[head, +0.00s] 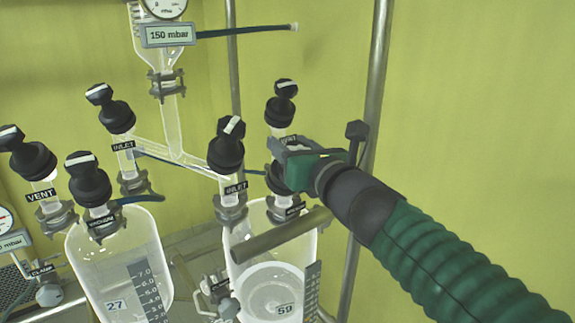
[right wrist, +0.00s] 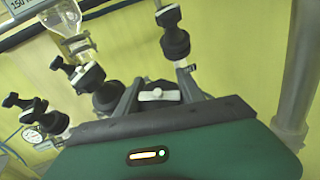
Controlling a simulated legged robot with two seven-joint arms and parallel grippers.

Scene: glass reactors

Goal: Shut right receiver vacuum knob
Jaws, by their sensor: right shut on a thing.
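The right receiver (head: 245,250) is a clear glass vessel marked 59 with several black knobs on top. Its inlet knob (head: 226,145) and vent knob (head: 281,105) are clear of my gripper. My right gripper (head: 280,148) comes in from the right and is shut on a third black knob of this receiver, taken as the vacuum knob (head: 275,180); its label is too small and covered to read. In the right wrist view this knob (right wrist: 158,91) sits between the two grey fingers, its white mark lying roughly crosswise. My left gripper is not in view.
The left receiver (head: 115,260), marked 27, stands at left with its own knobs, one labelled vacuum (head: 88,180). A vertical metal post (head: 376,80) rises close behind my right gripper. A 150 mbar gauge (head: 168,35) is above.

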